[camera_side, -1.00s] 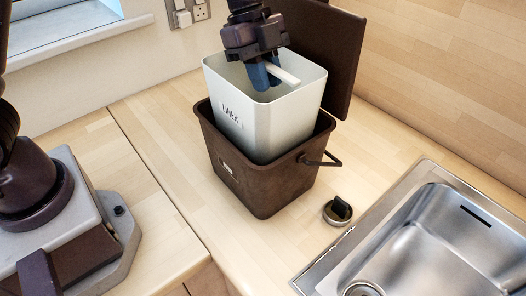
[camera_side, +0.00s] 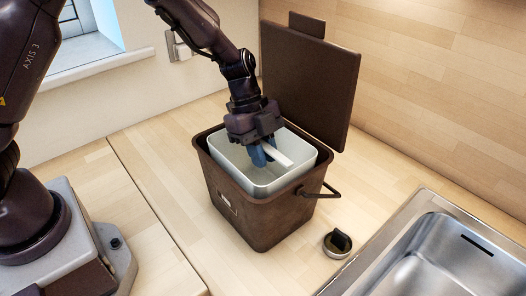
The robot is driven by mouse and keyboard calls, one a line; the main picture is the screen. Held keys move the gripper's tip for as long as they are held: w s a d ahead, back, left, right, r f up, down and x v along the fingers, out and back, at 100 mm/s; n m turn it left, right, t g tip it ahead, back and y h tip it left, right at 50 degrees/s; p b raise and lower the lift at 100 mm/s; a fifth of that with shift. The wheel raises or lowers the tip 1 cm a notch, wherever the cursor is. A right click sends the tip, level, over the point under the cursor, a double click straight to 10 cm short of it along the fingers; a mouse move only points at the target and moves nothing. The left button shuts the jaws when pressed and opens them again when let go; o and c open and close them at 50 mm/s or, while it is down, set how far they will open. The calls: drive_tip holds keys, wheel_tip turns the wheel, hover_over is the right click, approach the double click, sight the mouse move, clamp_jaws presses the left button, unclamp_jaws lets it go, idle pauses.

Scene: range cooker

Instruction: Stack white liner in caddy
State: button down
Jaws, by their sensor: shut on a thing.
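My gripper (camera_side: 265,158) reaches down into the liner's opening. Its blue fingers are shut on the liner's white crossbar handle (camera_side: 282,153). The caddy stands upright on the worktop with its brown lid (camera_side: 308,83) open at the back. The liner's base is hidden inside the caddy, so I cannot tell whether it touches the bottom.
A small round plug with a dark grip (camera_side: 338,243) lies on the worktop right of the caddy. A steel sink (camera_side: 447,262) is at the lower right. The caddy's handle (camera_side: 318,190) sticks out to the right. A wall socket (camera_side: 179,46) is behind.

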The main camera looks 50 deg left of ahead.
drive_tip(key=shift+f, duration=0.6)
drive_tip(key=c, duration=1.1)
unclamp_jaws()
drive_tip(key=shift+d, duration=0.1)
drive_tip(key=v, duration=1.2)
drive_tip(key=shift+d+r, duration=0.1)
drive_tip(key=shift+r, duration=0.15)
drive_tip(key=shift+a+r, duration=0.2)
drive_tip(key=shift+r, duration=0.2)
drive_tip(key=shift+s+r, duration=0.15)
drive_tip(key=shift+r, duration=0.1)
drive_tip(key=s+a+r+n+t+y, duration=0.2)
drive_tip(key=s+r+n, duration=0.2)
drive_tip(key=s+n, duration=0.5)
drive_tip(key=s+a+r+n+t+y, duration=0.2)
drive_tip(key=s+r+n+t, duration=0.1)
drive_tip(key=s+n, duration=0.6)
drive_tip(key=shift+s+a+r+t+y, duration=0.3)
drive_tip(key=shift+s+r+y, duration=0.1)
drive_tip(key=shift+s+r, duration=0.55)
